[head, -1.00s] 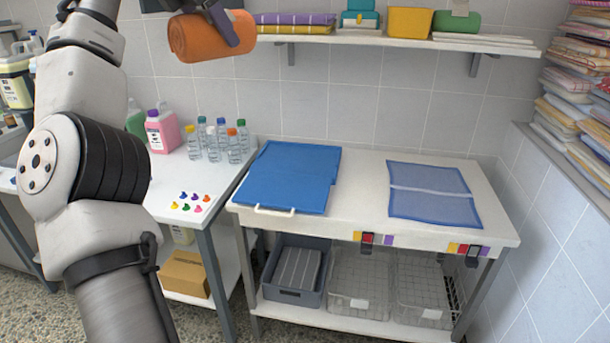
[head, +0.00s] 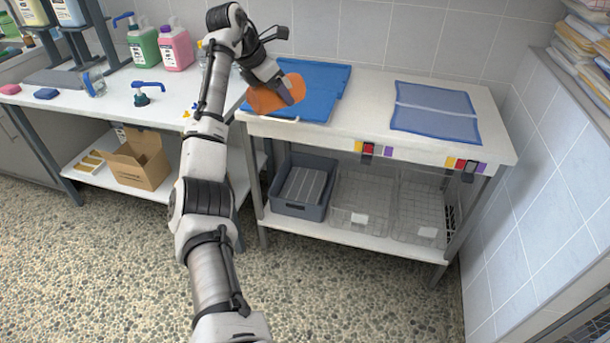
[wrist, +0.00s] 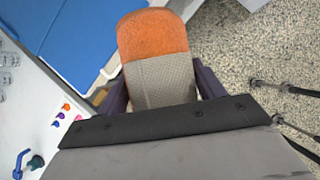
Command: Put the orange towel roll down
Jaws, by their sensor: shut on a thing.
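My gripper (head: 285,92) is shut on the roll in the head view. I cannot tell whether the roll touches the mat or hangs just above it. A grey textured patch covers the roll's near end in the wrist view.
A blue mesh mat (head: 435,112) lies on the table's right half. A grey bin (head: 303,188) and wire baskets (head: 360,200) stand on the shelf below. A side counter (head: 110,105) with pink (head: 175,48) and green bottles is at left. The table's middle is clear.

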